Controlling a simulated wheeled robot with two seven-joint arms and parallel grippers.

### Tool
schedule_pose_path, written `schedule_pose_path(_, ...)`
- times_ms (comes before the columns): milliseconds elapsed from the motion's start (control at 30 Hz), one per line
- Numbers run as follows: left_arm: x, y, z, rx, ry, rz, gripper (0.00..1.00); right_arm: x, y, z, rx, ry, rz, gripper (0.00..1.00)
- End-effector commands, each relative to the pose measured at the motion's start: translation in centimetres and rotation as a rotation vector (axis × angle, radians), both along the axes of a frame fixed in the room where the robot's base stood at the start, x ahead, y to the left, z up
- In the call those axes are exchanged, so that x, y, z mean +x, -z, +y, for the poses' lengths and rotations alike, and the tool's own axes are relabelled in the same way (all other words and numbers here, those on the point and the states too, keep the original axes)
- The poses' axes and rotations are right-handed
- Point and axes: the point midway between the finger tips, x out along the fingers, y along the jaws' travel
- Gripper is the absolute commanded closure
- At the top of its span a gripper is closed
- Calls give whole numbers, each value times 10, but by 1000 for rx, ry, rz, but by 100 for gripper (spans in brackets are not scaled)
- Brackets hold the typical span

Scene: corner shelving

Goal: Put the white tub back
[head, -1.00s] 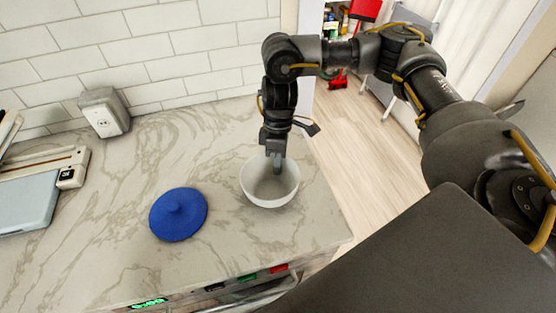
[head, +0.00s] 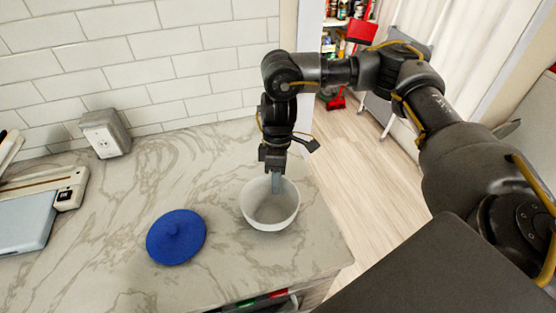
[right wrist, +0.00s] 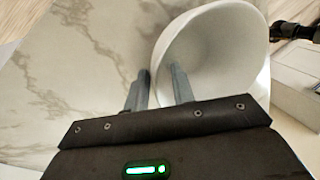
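A white, round, open tub (head: 254,213), bowl-like, stands upright on the marble counter near its right end. My right gripper (head: 276,184) points down at the tub's far rim. In the right wrist view the tub (right wrist: 222,45) fills the upper right. The two fingers of the right gripper (right wrist: 160,72) are apart, one inside the tub and one outside, with the tub's wall between them. A gap shows between the fingers, so they look open around the wall. My left gripper is in neither view.
A grey socket box (head: 105,133) is by the tiled wall. A paper trimmer (head: 35,210) is at the far left. The counter ends right of the tub.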

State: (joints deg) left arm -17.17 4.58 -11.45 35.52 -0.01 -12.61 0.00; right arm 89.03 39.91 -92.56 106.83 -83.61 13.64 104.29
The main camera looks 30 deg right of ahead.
Motion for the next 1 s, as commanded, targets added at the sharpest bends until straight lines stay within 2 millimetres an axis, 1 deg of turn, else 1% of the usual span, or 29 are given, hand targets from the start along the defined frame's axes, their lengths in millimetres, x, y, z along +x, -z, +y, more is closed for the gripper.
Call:
schedule_pose_path(33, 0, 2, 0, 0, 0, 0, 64, 3, -10, -2, -1, 1, -7, 75)
schedule_pose_path(300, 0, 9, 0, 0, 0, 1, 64, 16, -63, -11, -2, 1, -7, 75)
schedule_pose_path(400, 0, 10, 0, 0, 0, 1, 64, 19, -79, -13, -1, 3, -5, 75)
schedule_pose_path(500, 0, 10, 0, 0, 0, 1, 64, 21, -90, -15, -1, 0, -3, 75)
schedule_pose_path(700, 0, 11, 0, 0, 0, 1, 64, 23, -100, -17, 0, 1, 0, 75)
schedule_pose_path(1000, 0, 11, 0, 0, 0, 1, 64, 23, -100, -17, 0, 0, 0, 75)
